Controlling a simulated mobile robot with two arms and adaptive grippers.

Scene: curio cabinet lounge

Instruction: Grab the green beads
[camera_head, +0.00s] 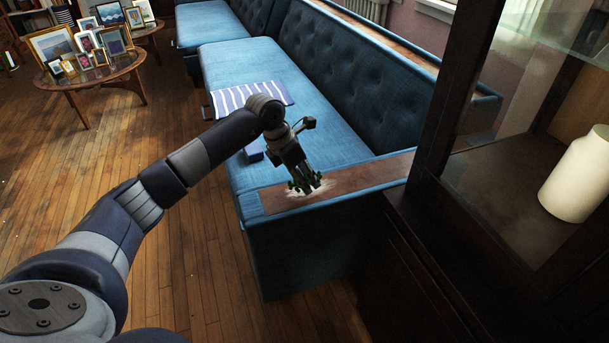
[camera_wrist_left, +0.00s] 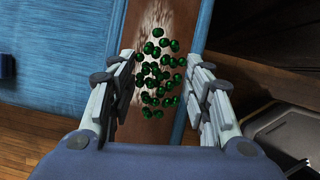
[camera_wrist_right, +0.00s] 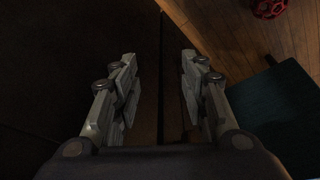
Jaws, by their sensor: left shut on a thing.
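The green beads (camera_wrist_left: 160,75) are a loose cluster of small dark green balls. In the left wrist view they lie between and beyond the fingers, over the brown wooden armrest top. In the head view only bits of the green beads (camera_head: 293,185) show around the fingertips. My left gripper (camera_head: 306,186) points down at the armrest and is shut on the beads, with a finger on either side of the cluster. Whether the beads touch the wood I cannot tell. My right gripper (camera_wrist_right: 158,85) shows in its wrist view with fingers apart and nothing between them.
The armrest (camera_head: 375,180) ends the blue sofa (camera_head: 350,125). A dark cabinet (camera_head: 425,250) stands close on the right, with a cream vase (camera_head: 580,175) inside. A striped cloth (camera_head: 250,97) lies on the seat. A red openwork ball (camera_wrist_right: 268,8) is on the floor.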

